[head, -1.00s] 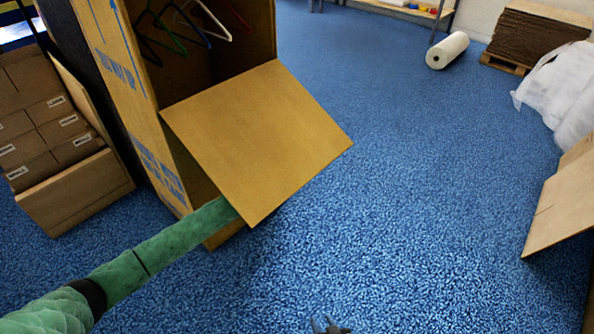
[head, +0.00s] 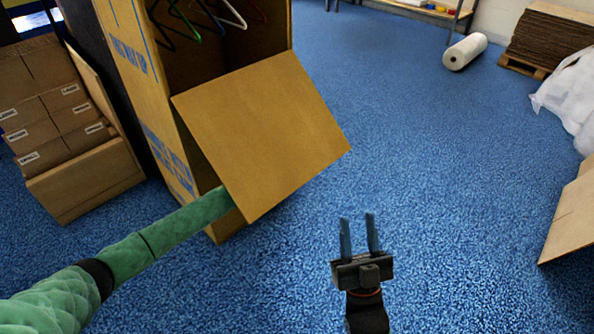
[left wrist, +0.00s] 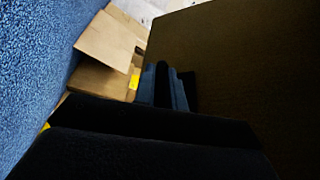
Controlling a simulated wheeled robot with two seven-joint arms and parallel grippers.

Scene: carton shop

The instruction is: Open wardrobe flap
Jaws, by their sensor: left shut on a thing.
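The wardrobe carton (head: 150,90) stands upright at the upper left, with several hangers inside its open front. Its tan flap (head: 262,135) slants outward and down from the front opening. My left arm reaches in from the left behind the flap, which hides the left gripper in the head view. In the left wrist view my left gripper's fingers (left wrist: 164,88) are shut at a large brown panel, the flap (left wrist: 235,70). My right gripper (head: 358,218) is open and empty, above the floor, right of and below the flap.
An open carton of brown boxes (head: 88,182) stands left of the wardrobe. A white roll (head: 465,51), a pallet of flat cardboard (head: 550,40) and white wrapped material (head: 568,98) are at the back right. Another carton's flap (head: 572,215) juts in at right. The middle floor is clear.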

